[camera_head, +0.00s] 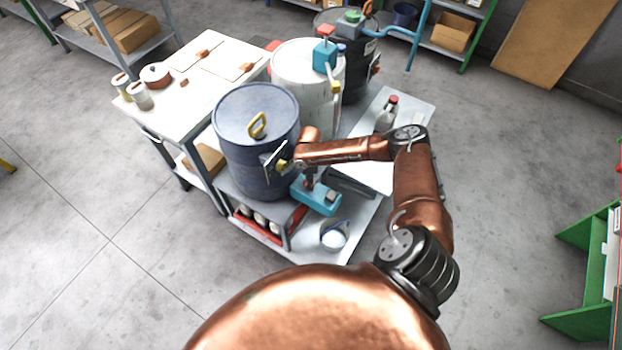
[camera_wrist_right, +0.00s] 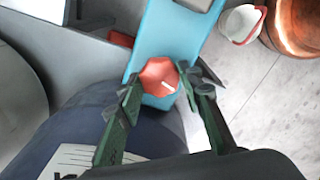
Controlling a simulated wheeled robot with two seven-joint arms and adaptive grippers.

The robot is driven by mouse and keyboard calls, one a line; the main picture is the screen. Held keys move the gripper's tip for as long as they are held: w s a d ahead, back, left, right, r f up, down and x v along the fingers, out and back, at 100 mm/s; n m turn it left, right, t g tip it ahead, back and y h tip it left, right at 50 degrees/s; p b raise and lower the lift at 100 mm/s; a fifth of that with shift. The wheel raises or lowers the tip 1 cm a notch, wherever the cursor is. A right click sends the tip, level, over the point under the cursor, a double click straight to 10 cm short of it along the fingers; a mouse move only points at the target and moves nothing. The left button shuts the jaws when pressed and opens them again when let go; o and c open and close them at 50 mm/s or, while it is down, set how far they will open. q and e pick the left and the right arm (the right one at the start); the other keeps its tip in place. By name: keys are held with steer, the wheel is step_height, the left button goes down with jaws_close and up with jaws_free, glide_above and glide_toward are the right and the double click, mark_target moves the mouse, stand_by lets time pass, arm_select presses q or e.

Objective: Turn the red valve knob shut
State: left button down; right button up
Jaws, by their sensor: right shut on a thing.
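The red valve knob (camera_wrist_right: 159,76) is a faceted cap with a white mark, seated on a light blue block (camera_wrist_right: 178,38) in the right wrist view. My right gripper (camera_wrist_right: 161,78) has its two dark green fingers on either side of the knob and is shut on it. In the head view the blue block (camera_head: 318,198) lies beside the blue drum, below my copper right forearm. The knob is largely hidden there by my arm. My left gripper is not in view.
The blue drum (camera_head: 255,150) stands close beside the block, and a white drum (camera_head: 298,78) is behind it. A bottle (camera_head: 386,114) stands on the grey surface at right. A white-topped table (camera_head: 215,90) is at left.

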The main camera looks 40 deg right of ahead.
steer(key=m+p, duration=0.5)
steer(key=shift+r+m, duration=0.2)
steer(key=shift+m, duration=0.1)
steer(key=shift+a+m+p, duration=0.1)
steer(key=shift+m+p, duration=0.8)
steer(key=m+p, duration=0.3)
steer(key=m, duration=0.1)
steer(key=shift+f, duration=0.1)
steer(key=shift+m+p, duration=0.9)
steer(key=shift+m, duration=0.9)
steer(key=shift+f, duration=0.1)
steer(key=o, duration=1.2)
steer(key=shift+c, duration=0.2)
